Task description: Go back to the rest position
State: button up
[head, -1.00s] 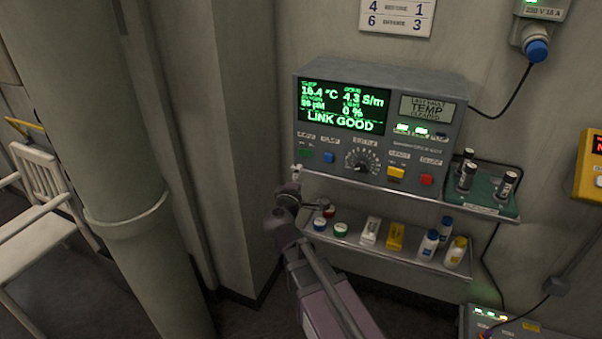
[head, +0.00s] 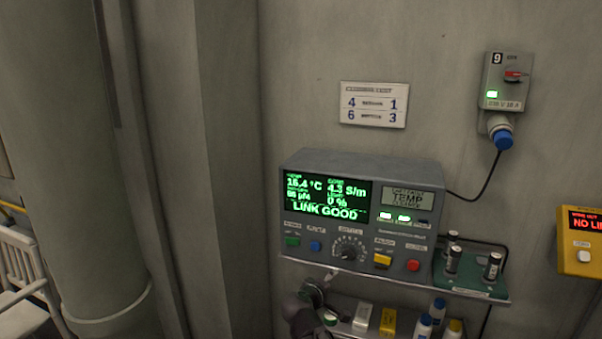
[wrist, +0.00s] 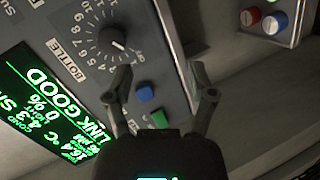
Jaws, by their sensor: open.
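My gripper (wrist: 160,68) is open and empty in the wrist view, its two dark fingers apart in front of the instrument panel. In the head view my gripper (head: 316,292) is small and dark at the bottom, below the instrument box (head: 360,170) and by the lower shelf; its fingers are hard to make out there. The box has a green-lit screen (head: 325,199) reading LINK GOOD, a dial (head: 348,248), and coloured buttons. In the wrist view the dial (wrist: 112,42), a blue button (wrist: 145,92) and a green button (wrist: 159,118) show near the fingers.
A lower shelf with small bottles (head: 424,325) and a yellow box (head: 388,321) lies near my gripper. A green rack (head: 470,280) holds dark-capped vials. A yellow unit (head: 580,248) and a wall switch (head: 505,82) are at right. A thick pipe (head: 75,150) stands at left.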

jog(key=s+d+f+m+g+y+p, duration=0.1)
jog(key=s+d+f+m+g+p, duration=0.25)
jog(key=s+d+m+g, duration=0.45)
jog(key=s+d+f+m+g+y+p, duration=0.1)
jog(key=s+g+y+p, duration=0.2)
jog(key=s+y, duration=0.3)
jog(key=shift+s+d+f+g+p, duration=0.15)
jog(key=shift+s+g+p, duration=0.15)
jog(key=shift+s+g, duration=0.55)
jog(key=shift+s+t, duration=0.2)
jog(key=shift+t, duration=0.05)
